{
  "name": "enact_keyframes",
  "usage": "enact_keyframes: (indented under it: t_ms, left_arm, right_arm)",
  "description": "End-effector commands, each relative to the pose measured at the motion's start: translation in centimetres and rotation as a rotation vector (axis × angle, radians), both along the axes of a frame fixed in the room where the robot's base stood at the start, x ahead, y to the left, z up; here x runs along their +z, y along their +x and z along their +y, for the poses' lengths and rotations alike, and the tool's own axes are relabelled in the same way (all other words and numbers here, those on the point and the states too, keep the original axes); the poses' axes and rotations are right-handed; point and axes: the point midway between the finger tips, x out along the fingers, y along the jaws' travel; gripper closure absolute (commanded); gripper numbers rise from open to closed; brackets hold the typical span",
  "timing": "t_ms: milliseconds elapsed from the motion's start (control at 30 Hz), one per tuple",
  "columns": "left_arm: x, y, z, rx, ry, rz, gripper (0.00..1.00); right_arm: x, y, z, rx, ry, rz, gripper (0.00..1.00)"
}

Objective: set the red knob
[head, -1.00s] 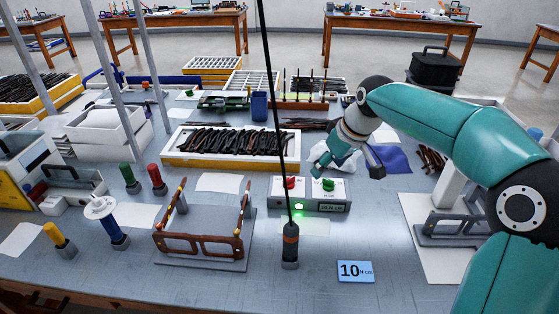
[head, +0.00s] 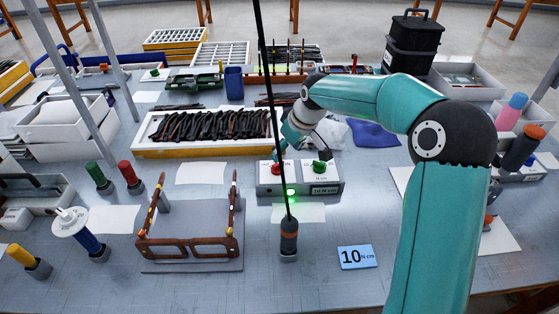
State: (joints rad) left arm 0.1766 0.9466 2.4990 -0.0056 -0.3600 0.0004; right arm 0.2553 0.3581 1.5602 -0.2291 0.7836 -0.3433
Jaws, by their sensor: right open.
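The red knob (head: 277,169) sits on the left top of a light grey control box (head: 300,187). A green knob (head: 319,168) sits to its right, and a green lamp (head: 291,193) glows on the front beside a small display that seems to read 10 N cm. My right gripper (head: 281,153) is open, pointing down just behind and above the red knob. Its fingers are small and partly behind the knob, so I cannot tell if they touch it. A blue card (head: 357,257) reading 10 N cm lies in front. My left gripper is not in view.
A screwdriver (head: 289,238) stands before the box, its dark cable crossing the box's front. Brown eyeglass frames (head: 187,247) rest on a grey plate at left. A tray of dark temples (head: 150,153) lies behind.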

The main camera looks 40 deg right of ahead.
Motion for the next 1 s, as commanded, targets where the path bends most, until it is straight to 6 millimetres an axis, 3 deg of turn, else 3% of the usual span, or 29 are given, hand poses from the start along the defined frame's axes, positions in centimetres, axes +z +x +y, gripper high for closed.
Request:
enact_keyframes:
  t_ms: [100,300,500,800,1000]
  left_arm:
    - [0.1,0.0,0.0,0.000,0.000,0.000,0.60]
    - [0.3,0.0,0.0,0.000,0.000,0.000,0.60]
    - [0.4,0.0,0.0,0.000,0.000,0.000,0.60]
    - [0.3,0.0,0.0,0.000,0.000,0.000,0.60]
    - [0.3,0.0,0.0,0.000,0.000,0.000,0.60]
  right_arm:
    - [-2.4,1.0,0.3,0.002,0.002,0.004,0.35]
    - [-5.3,2.2,0.5,0.004,0.000,0.002,0.35]
    - [-6.5,2.8,0.6,0.004,-0.001,0.000,0.35]
    - [-6.6,2.9,0.6,0.004,0.000,-0.002,0.35]
    - [-6.6,2.9,0.6,0.004,0.000,-0.001,0.69]
